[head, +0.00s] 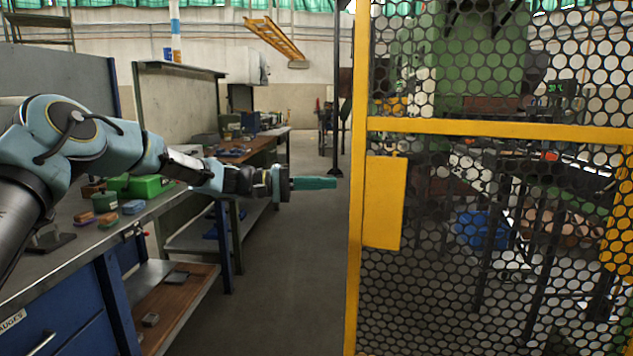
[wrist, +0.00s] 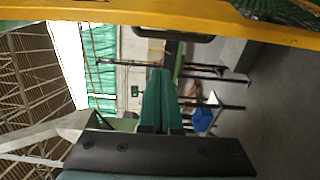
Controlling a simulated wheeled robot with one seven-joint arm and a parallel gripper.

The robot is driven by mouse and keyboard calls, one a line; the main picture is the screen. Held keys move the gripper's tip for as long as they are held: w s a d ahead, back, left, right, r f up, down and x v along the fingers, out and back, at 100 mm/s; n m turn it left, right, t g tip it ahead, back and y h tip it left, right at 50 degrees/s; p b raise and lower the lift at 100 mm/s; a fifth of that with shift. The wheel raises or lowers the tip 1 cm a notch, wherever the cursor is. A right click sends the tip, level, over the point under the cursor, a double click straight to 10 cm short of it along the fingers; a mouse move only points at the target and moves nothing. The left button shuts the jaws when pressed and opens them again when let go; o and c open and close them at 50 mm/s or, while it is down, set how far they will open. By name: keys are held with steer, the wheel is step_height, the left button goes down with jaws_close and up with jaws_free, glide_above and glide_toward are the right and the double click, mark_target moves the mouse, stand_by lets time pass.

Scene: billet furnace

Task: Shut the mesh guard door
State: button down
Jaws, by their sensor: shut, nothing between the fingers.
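The mesh guard door (head: 376,126) has a yellow frame and dark perforated mesh and fills the right half of the head view. A yellow plate (head: 385,203) sits on it near its left upright. I cannot tell how far the door stands open. My gripper (head: 333,183) points right, with its teal fingers together and empty, just left of the yellow upright in the picture. No contact shows. In the wrist view the shut fingers (wrist: 160,78) point up the picture, and a yellow frame bar (wrist: 150,14) crosses the top, apart from them.
A workbench (head: 75,255) with a green box (head: 140,186) and small coloured blocks stands at the left, under my arm. A second bench (head: 255,147) stands behind it. The aisle floor (head: 285,290) between bench and door is clear. A green machine (head: 480,65) shows through the mesh.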

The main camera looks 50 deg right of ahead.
steer(key=s+p, duration=0.3)
steer(key=s, duration=0.3)
steer(key=shift+p, duration=0.3)
steer(key=shift+f, duration=0.1)
